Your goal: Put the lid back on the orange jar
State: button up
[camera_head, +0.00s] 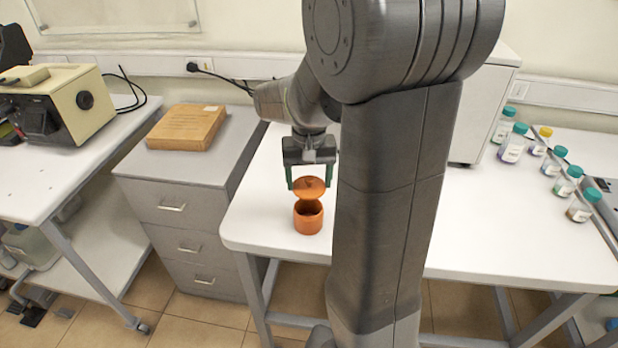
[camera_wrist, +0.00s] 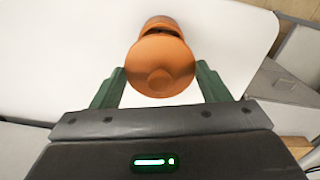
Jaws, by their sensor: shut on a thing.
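The orange jar (camera_head: 308,221) stands upright and open-topped on the white table near its left front corner. My gripper (camera_head: 311,183) is shut on the round orange lid (camera_head: 309,187), its green fingers on either side of it. The lid is held above the jar and looks tilted in the head view. In the wrist view, the lid (camera_wrist: 160,67) sits between the fingertips (camera_wrist: 160,75) and covers most of the jar; only part of the jar's rim and wall (camera_wrist: 162,24) shows beyond it. A gap between lid and jar seems visible.
The white table (camera_head: 270,225) is clear around the jar. Several capped bottles (camera_head: 512,148) stand at the right. A grey drawer cabinet (camera_head: 180,215) with a brown package (camera_head: 186,128) stands left of the table. A white box-shaped device (camera_head: 478,110) is behind my arm.

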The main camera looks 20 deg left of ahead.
notch_tip(320, 180, down, 4)
jog(key=b, duration=0.2)
jog(key=shift+r+b, duration=0.1)
jog(key=shift+b, duration=0.3)
jog(key=shift+a+f+b, duration=0.1)
jog(key=shift+f+b, duration=0.45)
jog(key=shift+f, duration=0.35)
jog(key=shift+f, duration=0.15)
dwell(1.6)
jog(key=o, duration=1.1)
jog(key=shift+o, duration=0.2)
jog(key=shift+p, duration=0.35)
jog(key=shift+r+p, duration=2.9)
jog(key=shift+r, duration=0.65)
